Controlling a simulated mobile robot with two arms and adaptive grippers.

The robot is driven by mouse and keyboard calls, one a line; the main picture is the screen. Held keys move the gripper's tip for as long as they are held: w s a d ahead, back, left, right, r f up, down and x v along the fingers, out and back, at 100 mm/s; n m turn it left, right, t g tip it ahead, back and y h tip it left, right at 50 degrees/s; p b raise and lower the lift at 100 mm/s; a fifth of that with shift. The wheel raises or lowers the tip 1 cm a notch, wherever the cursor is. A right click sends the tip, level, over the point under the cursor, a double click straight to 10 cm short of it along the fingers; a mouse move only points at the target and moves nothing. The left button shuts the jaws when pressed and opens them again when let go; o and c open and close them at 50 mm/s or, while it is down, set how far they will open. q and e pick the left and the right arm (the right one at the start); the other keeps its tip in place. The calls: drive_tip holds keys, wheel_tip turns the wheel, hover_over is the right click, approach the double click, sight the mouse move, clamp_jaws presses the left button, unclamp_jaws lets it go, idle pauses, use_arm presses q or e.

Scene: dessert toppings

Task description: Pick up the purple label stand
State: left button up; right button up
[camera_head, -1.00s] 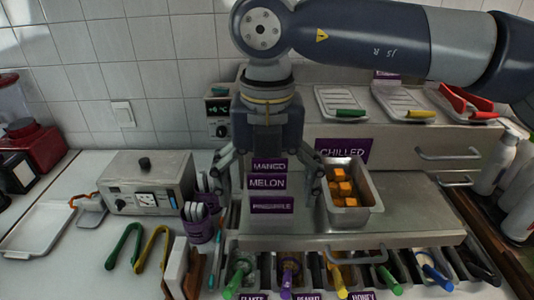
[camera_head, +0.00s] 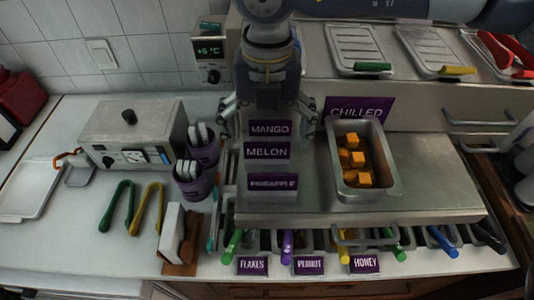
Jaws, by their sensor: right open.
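Three purple label stands stand in a column on the steel counter: MANGO (camera_head: 270,129) at the back, MELON (camera_head: 267,152) in the middle, PINEAPPLE (camera_head: 273,183) in front. More purple labels read CHILLED (camera_head: 358,109), FLAKES (camera_head: 253,265), PEANUT (camera_head: 310,265) and HONEY (camera_head: 365,263). My right gripper (camera_head: 270,136) points down at the MANGO stand. Its open fingers are spread left and right of that stand, with nothing visibly held. My left gripper is not in view.
A steel pan (camera_head: 391,190) of orange cubes stands close right of the stands. Purple cups (camera_head: 190,183) with white items stand to the left. Coloured handles line the front edge. Bare steel lies right of the pan.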

sight(267, 151)
drive_tip(key=f+p, duration=0.1)
drive_tip(key=f, duration=0.1)
drive_tip(key=s+f+p, duration=0.1)
drive_tip(key=f, duration=0.1)
drive_tip(key=shift+w+f+p, duration=0.1)
drive_tip(key=shift+f+p, duration=0.15)
drive_tip(key=shift+p, duration=0.05)
drive_tip(key=shift+f, duration=0.15)
drive_tip(key=shift+c, duration=0.8)
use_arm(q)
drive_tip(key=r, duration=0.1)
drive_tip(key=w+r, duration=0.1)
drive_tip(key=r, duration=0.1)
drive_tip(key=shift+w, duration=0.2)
use_arm(e)
drive_tip(key=c, duration=1)
